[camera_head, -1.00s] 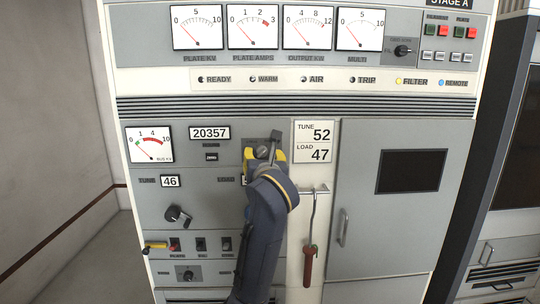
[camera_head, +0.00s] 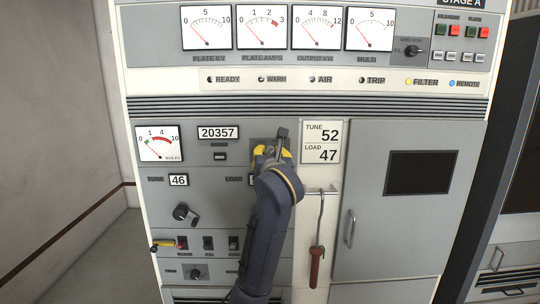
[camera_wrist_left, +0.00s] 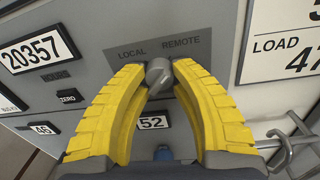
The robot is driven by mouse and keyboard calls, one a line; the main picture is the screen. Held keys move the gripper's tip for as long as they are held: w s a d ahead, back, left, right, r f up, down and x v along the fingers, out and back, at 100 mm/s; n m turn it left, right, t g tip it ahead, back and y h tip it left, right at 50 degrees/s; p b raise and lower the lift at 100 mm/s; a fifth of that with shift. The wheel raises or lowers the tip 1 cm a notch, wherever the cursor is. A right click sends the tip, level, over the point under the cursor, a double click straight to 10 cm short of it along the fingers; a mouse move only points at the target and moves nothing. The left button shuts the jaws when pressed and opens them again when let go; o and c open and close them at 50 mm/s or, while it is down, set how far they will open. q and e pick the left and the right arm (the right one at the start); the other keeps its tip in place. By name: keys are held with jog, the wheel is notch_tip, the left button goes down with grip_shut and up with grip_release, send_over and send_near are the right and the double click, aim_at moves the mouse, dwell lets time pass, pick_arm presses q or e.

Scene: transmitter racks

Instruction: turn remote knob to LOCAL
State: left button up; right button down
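The remote knob (camera_wrist_left: 159,72) is a small grey knob on a dark grey plate (camera_wrist_left: 147,45). In the left wrist view LOCAL is printed up and left of it and REMOTE up and right. I cannot tell which label it points to. My left gripper (camera_wrist_left: 160,68) has its two yellow fingers on either side of the knob, the tips appearing to touch it. In the head view the left gripper (camera_head: 271,153) reaches the same plate and mostly hides the knob. My right gripper is in neither view.
A hook with a red handle (camera_head: 315,266) hangs from a bar right of my arm. A TUNE/LOAD card (camera_head: 321,142) is right of the plate. Lower left are a crank knob (camera_head: 183,212) and several switches (camera_head: 208,243). A cabinet door (camera_head: 385,230) stands at right.

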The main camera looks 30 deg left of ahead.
pick_arm(q)
grip_shut()
jog(key=shift+n, duration=0.4)
jog(key=n, duration=0.3)
jog(key=shift+d, duration=0.15)
jog(key=n, duration=0.4)
jog(key=shift+r, duration=0.1)
jog(key=n+h, duration=0.1)
jog(key=n, duration=0.4)
jog(key=shift+w+r, duration=0.1)
jog(key=n, duration=0.4)
jog(key=shift+n, duration=0.4)
jog(key=shift+r, duration=0.1)
